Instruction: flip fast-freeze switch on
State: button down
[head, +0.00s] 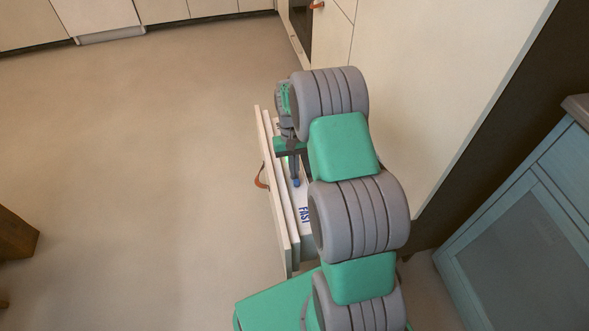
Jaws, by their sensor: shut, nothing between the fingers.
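A pale drawer (272,190) stands pulled out from the cabinet, with a brown leather pull (261,177) on its front. Blue lettering reading FAST (304,214) shows on a white surface inside it, partly covered by my arm. My gripper (296,180) points down over this white surface, farther along from the lettering, with its fingers together and nothing held. A small blue spot shows at the fingertips; I cannot tell whether it is the switch or part of the fingers. The switch's position cannot be made out, nor whether the gripper touches it.
A tall cream cabinet (440,80) stands close on the right of my arm. A blue-grey glass-fronted cabinet (530,230) is at the lower right. A brown wooden piece (14,235) is at the left edge. The floor (140,170) left of the drawer is clear.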

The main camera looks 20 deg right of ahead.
aim_at(297, 183)
jog(key=shift+s+a+r+p, duration=0.1)
jog(key=shift+s+r+p, duration=0.1)
jog(key=shift+s+p, duration=0.2)
jog(key=shift+s+a+p, duration=0.25)
jog(key=shift+s+p, duration=0.6)
jog(key=shift+s, duration=0.3)
jog(key=shift+s+f, duration=0.25)
jog(key=p+v, duration=0.2)
jog(key=v, duration=0.6)
jog(key=shift+w, duration=0.15)
